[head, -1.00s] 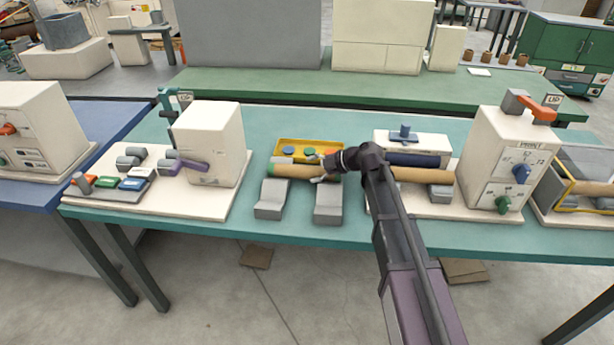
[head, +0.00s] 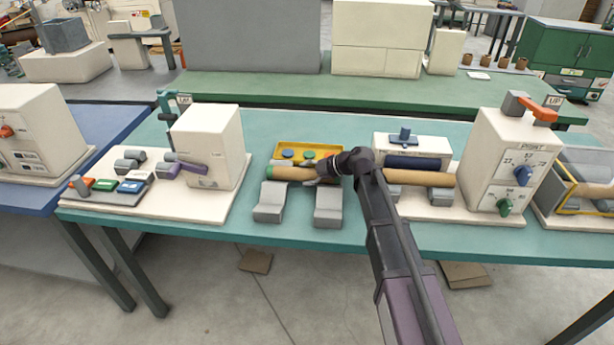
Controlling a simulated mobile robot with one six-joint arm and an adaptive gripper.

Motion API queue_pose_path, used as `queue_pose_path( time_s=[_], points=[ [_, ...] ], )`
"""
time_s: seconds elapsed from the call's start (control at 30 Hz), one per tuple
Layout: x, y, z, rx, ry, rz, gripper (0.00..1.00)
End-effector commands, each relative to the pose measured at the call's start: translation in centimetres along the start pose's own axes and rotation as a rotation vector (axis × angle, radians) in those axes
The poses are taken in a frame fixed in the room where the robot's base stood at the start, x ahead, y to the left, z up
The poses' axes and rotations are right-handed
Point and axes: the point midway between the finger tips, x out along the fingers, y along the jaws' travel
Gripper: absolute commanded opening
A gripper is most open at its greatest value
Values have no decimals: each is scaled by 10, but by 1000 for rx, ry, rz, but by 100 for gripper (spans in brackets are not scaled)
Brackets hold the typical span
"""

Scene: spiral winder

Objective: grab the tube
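A tan tube (head: 287,173) with a green left end lies level above two grey cradle blocks, the left block (head: 271,201) and the right block (head: 328,206). My gripper (head: 310,174) is at the right part of this tube, reaching in from the right. Its fingers overlap the tube in the picture; whether they press on it is too small to tell. My wrist hides the tube's right end. A second tan tube (head: 422,178) lies at the machine on the right, beside a dark blue roller (head: 414,162).
A yellow tray (head: 322,149) with coloured round pieces stands just behind the first tube. A white machine (head: 208,145) with a purple lever is to the left. The machine marked POINT (head: 509,160) stands right. The teal table (head: 250,226) is bare along its front edge.

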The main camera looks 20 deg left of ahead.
Motion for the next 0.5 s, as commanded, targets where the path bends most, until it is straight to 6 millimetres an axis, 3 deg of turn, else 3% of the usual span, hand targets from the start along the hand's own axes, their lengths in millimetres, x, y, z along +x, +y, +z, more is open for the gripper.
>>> queue_pose_path(
  time_s=[0.5],
  points=[
    [-2,3,-2,-1,0,0,18]
  ],
)
